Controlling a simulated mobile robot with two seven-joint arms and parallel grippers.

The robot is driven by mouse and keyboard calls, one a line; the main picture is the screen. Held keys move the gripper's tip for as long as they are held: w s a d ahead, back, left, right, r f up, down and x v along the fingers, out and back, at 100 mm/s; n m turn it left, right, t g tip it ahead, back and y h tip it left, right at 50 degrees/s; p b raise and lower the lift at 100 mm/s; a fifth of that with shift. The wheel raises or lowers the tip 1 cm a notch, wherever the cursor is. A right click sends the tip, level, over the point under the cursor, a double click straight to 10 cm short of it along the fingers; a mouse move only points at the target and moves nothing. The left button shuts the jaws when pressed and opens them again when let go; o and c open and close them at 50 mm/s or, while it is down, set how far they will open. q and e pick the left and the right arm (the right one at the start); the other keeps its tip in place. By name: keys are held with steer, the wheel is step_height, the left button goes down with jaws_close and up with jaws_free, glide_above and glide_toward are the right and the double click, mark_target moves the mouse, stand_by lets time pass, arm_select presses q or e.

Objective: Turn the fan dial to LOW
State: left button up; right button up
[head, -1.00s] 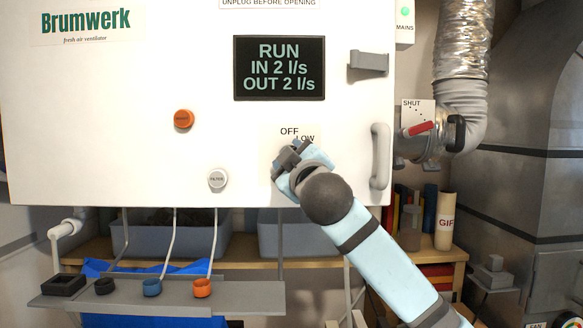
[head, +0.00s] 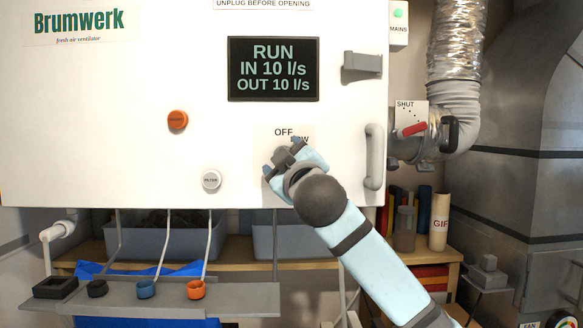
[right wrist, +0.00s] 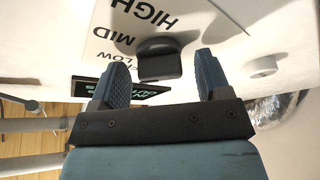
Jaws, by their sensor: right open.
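The fan dial (right wrist: 158,62) is a dark grey knob on the white cabinet front, with OFF, LOW, MID and HIGH lettered around it. In the right wrist view it sits between the two blue fingers of my right gripper (right wrist: 160,80), with gaps on both sides. The gripper is open around it. In the head view my right gripper (head: 283,157) is at the dial plate and hides most of it; OFF and part of LOW show above. Which label the dial points to, I cannot tell. The display (head: 273,69) reads RUN, IN 10 l/s, OUT 10 l/s. My left gripper is not in view.
An orange knob (head: 177,120) and a white FILTER knob (head: 211,180) are left of the dial. A grey door handle (head: 374,157) is close on its right. A red lever (head: 412,129) sits on the duct. A grey shelf (head: 232,300) with several small holders is below.

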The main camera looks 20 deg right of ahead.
steer(key=b+v, duration=0.2)
steer(key=v, duration=1.1)
steer(key=shift+s, duration=0.3)
steer(key=shift+f, duration=0.15)
steer(key=s+d+f+m+g, duration=0.15)
steer(key=f+g, duration=0.25)
steer(key=f, duration=1.2)
steer(key=s+d+f+m+g, duration=0.15)
steer(key=f+g, duration=0.35)
steer(key=f, duration=1.1)
steer(key=s+d+f+m+g, duration=0.2)
steer(key=s+f+g, duration=0.2)
steer(key=s+f, duration=0.8)
steer(key=s+d+f+m+g, duration=0.15)
steer(key=s+f+g, duration=0.25)
steer(key=s+f, duration=0.75)
steer(key=w+a+f+t+y+p, duration=0.3)
steer(key=w+a+f+t+p, duration=0.1)
steer(key=a+f+t+p, duration=0.1)
steer(key=a+t+p, duration=0.1)
steer(key=p, duration=0.1)
steer(key=shift+w+a+f+t+p, duration=0.3)
steer(key=shift+t+p, duration=0.05)
steer(key=shift+t, duration=0.05)
